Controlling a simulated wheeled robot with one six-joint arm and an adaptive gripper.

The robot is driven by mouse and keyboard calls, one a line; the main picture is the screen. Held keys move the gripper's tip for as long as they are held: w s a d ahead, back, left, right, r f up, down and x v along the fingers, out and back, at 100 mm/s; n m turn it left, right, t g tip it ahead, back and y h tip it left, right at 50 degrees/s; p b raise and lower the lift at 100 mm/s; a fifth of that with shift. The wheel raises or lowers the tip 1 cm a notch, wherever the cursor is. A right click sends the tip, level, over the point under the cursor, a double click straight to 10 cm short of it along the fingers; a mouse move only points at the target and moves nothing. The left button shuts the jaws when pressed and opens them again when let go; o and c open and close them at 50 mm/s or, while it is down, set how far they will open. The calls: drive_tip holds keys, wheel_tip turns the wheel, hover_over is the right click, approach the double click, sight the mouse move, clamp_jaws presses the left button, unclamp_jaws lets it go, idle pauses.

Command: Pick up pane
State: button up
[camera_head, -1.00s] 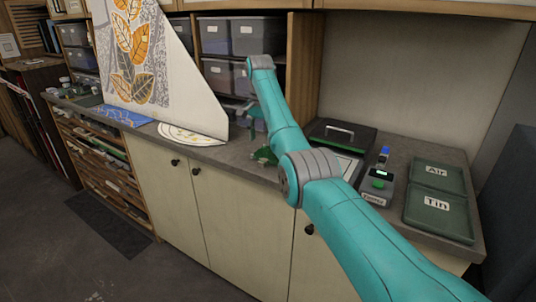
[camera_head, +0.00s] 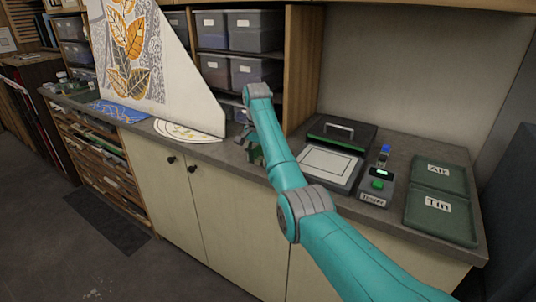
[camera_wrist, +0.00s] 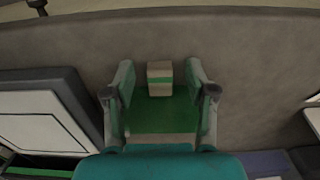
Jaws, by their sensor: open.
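In the wrist view, a flat green piece (camera_wrist: 165,112), which looks like the pane, lies between the fingers of my gripper (camera_wrist: 160,95). A small pale block with a green band (camera_wrist: 160,78) is at its upper edge, also between the fingers. The gripper is open, one finger on each side, with gaps to the block. I cannot tell whether the fingers touch the green piece. In the head view, my gripper (camera_head: 251,148) is low over the counter, partly behind my arm, and the pane cannot be made out there.
A tall leaf-patterned board (camera_head: 180,85) stands left. Storage bins (camera_head: 255,72) are behind.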

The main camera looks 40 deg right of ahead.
clamp_jaws()
